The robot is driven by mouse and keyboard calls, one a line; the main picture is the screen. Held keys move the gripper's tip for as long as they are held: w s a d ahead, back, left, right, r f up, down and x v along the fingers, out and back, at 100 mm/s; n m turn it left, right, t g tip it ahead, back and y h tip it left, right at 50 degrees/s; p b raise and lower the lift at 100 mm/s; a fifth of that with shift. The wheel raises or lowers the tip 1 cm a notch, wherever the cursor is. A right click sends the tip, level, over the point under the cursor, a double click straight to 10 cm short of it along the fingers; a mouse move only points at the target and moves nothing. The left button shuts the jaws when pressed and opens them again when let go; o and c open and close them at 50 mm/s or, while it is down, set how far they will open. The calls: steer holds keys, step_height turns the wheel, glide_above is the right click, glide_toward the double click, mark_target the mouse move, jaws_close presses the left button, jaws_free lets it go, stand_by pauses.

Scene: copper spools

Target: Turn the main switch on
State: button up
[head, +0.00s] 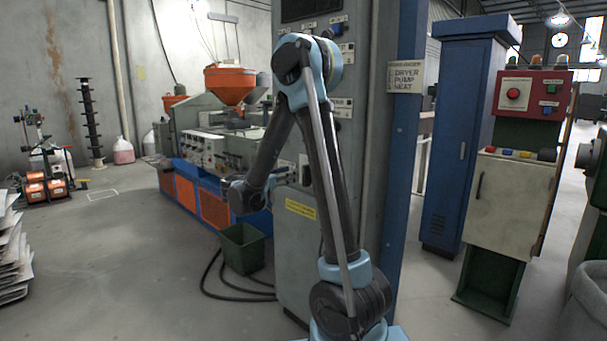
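A tall grey control cabinet (365,110) stands directly in front of me, with small labelled switches and a yellow label (300,209) on its face. I cannot tell which control is the main switch; my arm covers part of the panel. My arm rises in front of the cabinet and bends down to the left. My gripper (268,186) is at the cabinet's left side, near a small pale plate (304,169). Its fingers are too small and dark to make out, and I cannot tell whether it touches anything.
A green bin (243,248) and black cables (212,283) lie at the cabinet's foot. An orange and blue machine (215,205) stands behind. At right are a blue cabinet (455,140) and a console with a red button panel (530,95). The floor at left is mostly clear.

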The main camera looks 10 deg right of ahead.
steer(key=x, duration=0.8)
steer(key=shift+w+d, duration=0.15)
jaws_close()
